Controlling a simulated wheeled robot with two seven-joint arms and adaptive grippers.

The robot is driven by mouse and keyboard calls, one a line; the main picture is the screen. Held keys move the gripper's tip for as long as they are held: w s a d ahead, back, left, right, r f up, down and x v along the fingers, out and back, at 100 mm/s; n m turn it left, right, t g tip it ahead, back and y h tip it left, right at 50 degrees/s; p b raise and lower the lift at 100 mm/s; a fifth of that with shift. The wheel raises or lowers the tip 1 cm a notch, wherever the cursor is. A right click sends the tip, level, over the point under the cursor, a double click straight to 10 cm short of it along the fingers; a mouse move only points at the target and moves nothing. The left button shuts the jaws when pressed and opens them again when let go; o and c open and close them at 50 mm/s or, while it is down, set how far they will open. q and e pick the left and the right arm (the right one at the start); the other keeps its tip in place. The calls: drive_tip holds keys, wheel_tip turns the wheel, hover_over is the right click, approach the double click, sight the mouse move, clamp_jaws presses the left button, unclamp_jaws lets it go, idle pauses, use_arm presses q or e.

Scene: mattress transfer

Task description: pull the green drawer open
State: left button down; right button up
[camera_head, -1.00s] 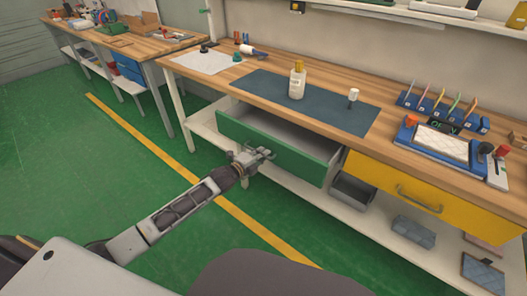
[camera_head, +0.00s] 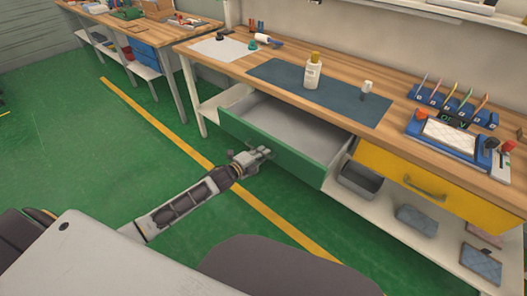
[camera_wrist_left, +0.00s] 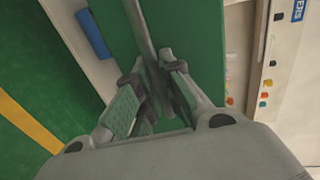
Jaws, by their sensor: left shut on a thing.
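The green drawer (camera_head: 285,158) stands pulled out from under the workbench, and its grey inside (camera_head: 290,125) shows, empty where I can see it. My left gripper (camera_head: 266,153) is at the drawer's green front, shut on its handle. In the left wrist view the handle (camera_wrist_left: 146,30) is a grey bar running between the two fingers (camera_wrist_left: 155,88), with the green front (camera_wrist_left: 205,40) behind it. In the head view the gripper hides the handle. My right gripper is not in view.
The yellow drawer (camera_head: 440,185) to the right is closed. A bottle (camera_head: 313,72) and a white-topped item (camera_head: 366,88) stand on the dark mat (camera_head: 275,75). A grey bin (camera_head: 360,178) sits on the lower shelf. Green floor (camera_head: 75,165) is free at the left.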

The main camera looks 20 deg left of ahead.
use_arm(q)
drive_tip(key=shift+s+f, duration=0.1)
drive_tip(key=shift+s, duration=0.1)
drive_tip(key=c, duration=1.8)
unclamp_jaws()
drive_tip(key=shift+s+a, duration=0.1)
drive_tip(key=shift+v, duration=5.85)
drive_tip(key=shift+s, duration=0.1)
